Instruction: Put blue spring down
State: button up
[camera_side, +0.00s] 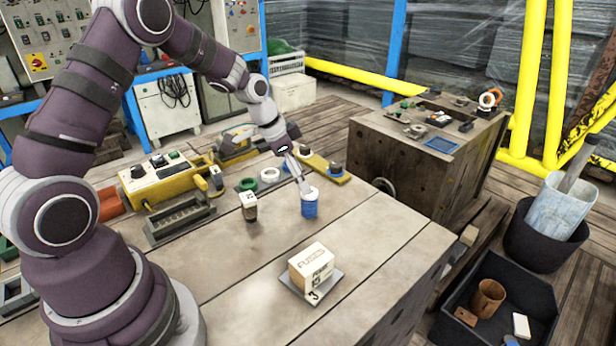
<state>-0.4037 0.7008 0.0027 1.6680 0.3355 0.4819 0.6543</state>
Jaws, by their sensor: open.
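The blue spring (309,209) stands upright on the wooden worktop, near its middle, with a pale top. My gripper (303,184) is open and points down at the top of the spring. Its fingertips are at the spring's upper end; whether they touch it I cannot tell. The spring's base appears to rest on the worktop.
A small dark jar with a light top (249,206) stands left of the spring. A wooden block (311,265) sits on a grey plate in front. A yellow control box (158,181) and a grey slotted rack (180,220) are at left. The front-left worktop is clear.

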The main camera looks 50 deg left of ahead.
jog(key=s+d+r+n+y, duration=0.1)
jog(key=s+d+r, duration=0.1)
jog(key=s+r, duration=0.35)
jog(key=s+d+r+n, duration=0.1)
jog(key=s+d+r, duration=0.2)
jog(key=r, duration=0.5)
jog(key=s+d+n+t+y, duration=0.1)
jog(key=s+n, duration=0.2)
jog(key=s, duration=0.5)
jog(key=shift+s+d+r, duration=0.15)
jog(key=shift+s+d, duration=0.05)
jog(key=shift+d, duration=0.2)
